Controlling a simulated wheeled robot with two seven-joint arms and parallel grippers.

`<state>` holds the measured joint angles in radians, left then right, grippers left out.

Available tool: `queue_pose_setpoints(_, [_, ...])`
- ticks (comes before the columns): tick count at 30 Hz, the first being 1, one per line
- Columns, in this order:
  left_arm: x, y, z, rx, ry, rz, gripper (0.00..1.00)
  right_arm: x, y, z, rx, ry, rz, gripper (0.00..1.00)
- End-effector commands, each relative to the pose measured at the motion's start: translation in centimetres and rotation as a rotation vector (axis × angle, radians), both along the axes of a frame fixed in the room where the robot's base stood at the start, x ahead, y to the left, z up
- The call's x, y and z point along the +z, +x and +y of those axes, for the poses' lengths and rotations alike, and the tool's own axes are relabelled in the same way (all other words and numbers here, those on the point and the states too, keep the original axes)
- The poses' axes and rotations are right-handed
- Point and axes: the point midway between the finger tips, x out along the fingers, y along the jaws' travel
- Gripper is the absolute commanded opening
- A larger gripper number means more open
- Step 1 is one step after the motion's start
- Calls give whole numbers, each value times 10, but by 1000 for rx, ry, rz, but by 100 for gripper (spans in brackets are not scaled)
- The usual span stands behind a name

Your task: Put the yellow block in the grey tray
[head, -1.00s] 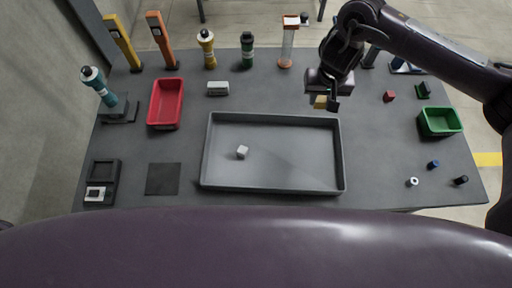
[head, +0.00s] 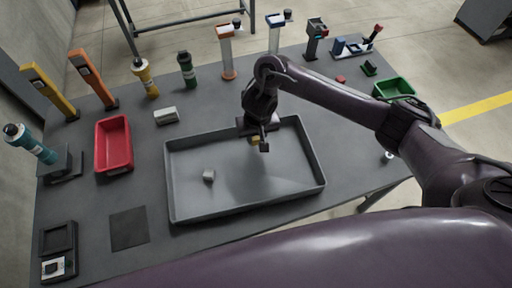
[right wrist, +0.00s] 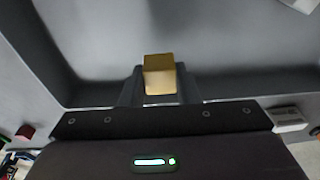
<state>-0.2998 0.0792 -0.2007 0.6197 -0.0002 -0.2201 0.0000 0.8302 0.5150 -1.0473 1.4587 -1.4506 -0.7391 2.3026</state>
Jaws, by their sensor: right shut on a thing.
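The yellow block (right wrist: 160,75) is held between the fingers of my right gripper (head: 260,144). It also shows in the head view (head: 255,141), partly hidden by the gripper. My right gripper is shut on it and is over the back part of the grey tray (head: 185,205), above the tray floor. In the right wrist view the grey tray (right wrist: 225,35) spreads out beneath the block. A pale grey block (head: 208,175) lies in the tray, left of its middle. My left gripper is not in view.
A green bin (head: 393,88) is at the right. Bottles (head: 187,70) and upright stands (head: 226,52) line the back edge. A dark square mat (head: 129,228) lies at front left.

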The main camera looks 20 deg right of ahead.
Motion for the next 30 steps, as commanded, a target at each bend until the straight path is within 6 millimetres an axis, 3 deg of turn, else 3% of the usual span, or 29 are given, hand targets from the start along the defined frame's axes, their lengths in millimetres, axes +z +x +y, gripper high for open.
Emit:
queue_pose_setpoints(5, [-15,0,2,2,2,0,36,-24,-1,0,-2,-1,2,7])
queue_pose_setpoints(10, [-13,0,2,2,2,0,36,-41,0,-1,-1,-1,0,7])
queue_pose_setpoints(23, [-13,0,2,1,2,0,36,-48,0,0,0,0,0,7])
queue_pose_setpoints(24, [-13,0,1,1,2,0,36,-47,0,0,0,0,-1,32])
queue_pose_setpoints(28, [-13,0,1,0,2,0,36,-47,0,0,0,0,-1,49])
queue_pose_setpoints(30, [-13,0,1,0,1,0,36,-47,0,0,0,0,-1,50])
